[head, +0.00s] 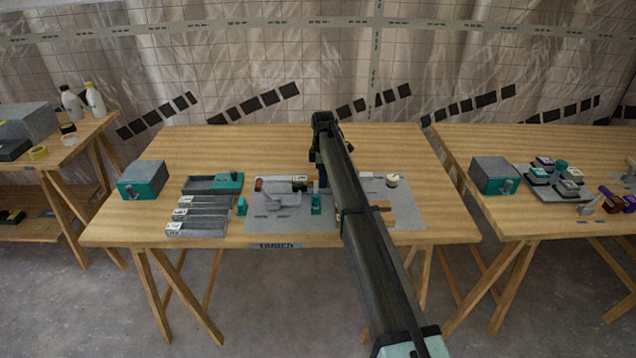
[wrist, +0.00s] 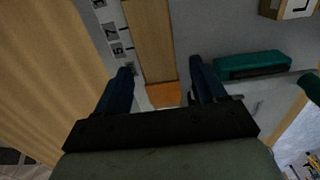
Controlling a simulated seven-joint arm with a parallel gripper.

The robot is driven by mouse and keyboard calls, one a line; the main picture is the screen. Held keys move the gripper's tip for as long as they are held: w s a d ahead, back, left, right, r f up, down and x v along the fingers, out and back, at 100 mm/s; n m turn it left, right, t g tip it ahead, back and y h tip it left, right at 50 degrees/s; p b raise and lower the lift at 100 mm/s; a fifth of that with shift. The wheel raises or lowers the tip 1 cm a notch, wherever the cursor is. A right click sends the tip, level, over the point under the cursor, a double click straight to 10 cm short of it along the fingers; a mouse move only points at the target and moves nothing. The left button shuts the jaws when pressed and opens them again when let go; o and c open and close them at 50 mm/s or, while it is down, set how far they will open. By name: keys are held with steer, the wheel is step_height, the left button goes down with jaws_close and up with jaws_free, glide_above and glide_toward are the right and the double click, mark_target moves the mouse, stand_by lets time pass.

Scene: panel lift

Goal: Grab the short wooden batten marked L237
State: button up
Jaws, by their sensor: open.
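My gripper (wrist: 160,70) is open, its two dark blue fingers pointing down at the mat. In the wrist view a wooden batten (wrist: 150,38) with an orange end (wrist: 163,95) shows in the gap between the fingers. I cannot tell whether the fingers are level with it or above it, and no L237 mark is readable on it. In the head view my gripper (head: 322,176) is over the middle table, and my arm hides much of what lies beneath. A small block with a white label (head: 300,180) is just left of the gripper; its text is too small to read.
A strip with black numbers (wrist: 113,30) lies left of the batten; a green block (wrist: 250,65) is close on the right. On the middle table (head: 400,150), grey labelled pieces (head: 200,214), a tray (head: 205,185) and a teal-and-grey box (head: 143,180) stand left. The table's back is clear.

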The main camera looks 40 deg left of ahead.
steer(key=shift+f, duration=0.35)
steer(key=shift+c, duration=0.5)
steer(key=c, duration=1.1)
steer(key=shift+r, duration=0.2)
